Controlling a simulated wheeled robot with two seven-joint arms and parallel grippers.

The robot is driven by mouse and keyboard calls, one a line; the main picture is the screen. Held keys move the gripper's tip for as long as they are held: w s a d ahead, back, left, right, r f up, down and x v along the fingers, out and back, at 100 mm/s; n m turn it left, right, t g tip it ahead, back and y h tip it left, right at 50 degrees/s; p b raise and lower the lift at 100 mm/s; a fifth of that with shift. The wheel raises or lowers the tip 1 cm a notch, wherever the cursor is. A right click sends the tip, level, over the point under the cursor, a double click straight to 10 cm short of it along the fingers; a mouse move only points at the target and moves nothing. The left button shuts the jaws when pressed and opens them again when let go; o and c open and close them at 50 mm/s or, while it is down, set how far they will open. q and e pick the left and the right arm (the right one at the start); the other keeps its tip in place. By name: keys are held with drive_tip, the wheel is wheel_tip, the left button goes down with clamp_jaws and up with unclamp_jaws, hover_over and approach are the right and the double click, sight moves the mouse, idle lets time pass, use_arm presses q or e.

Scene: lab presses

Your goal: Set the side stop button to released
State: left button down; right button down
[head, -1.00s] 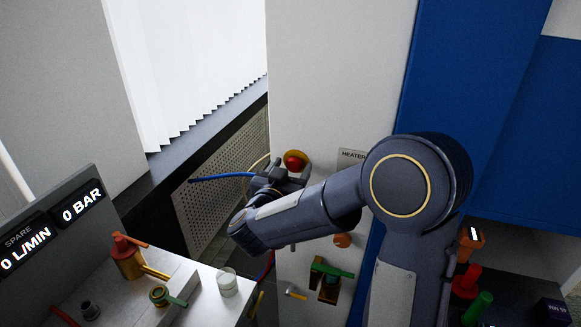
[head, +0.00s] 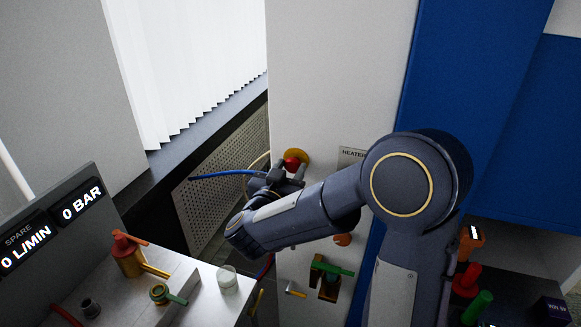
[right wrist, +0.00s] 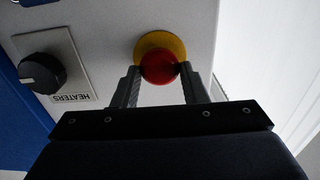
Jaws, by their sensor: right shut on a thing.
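The side stop button is a red mushroom head (head: 292,164) on a yellow round base (head: 300,156), fixed to the white side panel. In the right wrist view the red head (right wrist: 159,68) sits between my right gripper's fingertips (right wrist: 160,76), with the yellow base (right wrist: 160,44) behind it. My right gripper (head: 284,172) is shut on the red head, one finger on each side. The head view shows the hand partly covering the button's lower side. I cannot tell whether the button is pressed in or out. My left gripper is not in view.
A black HEATERS knob (right wrist: 42,73) is on the same panel. Below my right arm are a green-handled valve (head: 332,268) and an orange knob (head: 342,239). A bench with a brass valve (head: 128,258) and a white cup (head: 227,277) stands at lower left.

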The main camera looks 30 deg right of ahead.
drive_tip(key=c, duration=1.3)
unclamp_jaws()
drive_tip(key=shift+a+f, duration=0.1)
drive_tip(key=o, duration=0.4)
drive_tip(key=shift+s+a, duration=0.15)
drive_tip(key=shift+s, duration=0.05)
drive_tip(key=b+v, duration=0.1)
drive_tip(key=v, duration=0.6)
drive_tip(key=shift+s+a+b, duration=0.2)
drive_tip(key=shift+s+b, duration=0.05)
drive_tip(key=shift+b, duration=0.05)
drive_tip(key=shift+w, duration=0.1)
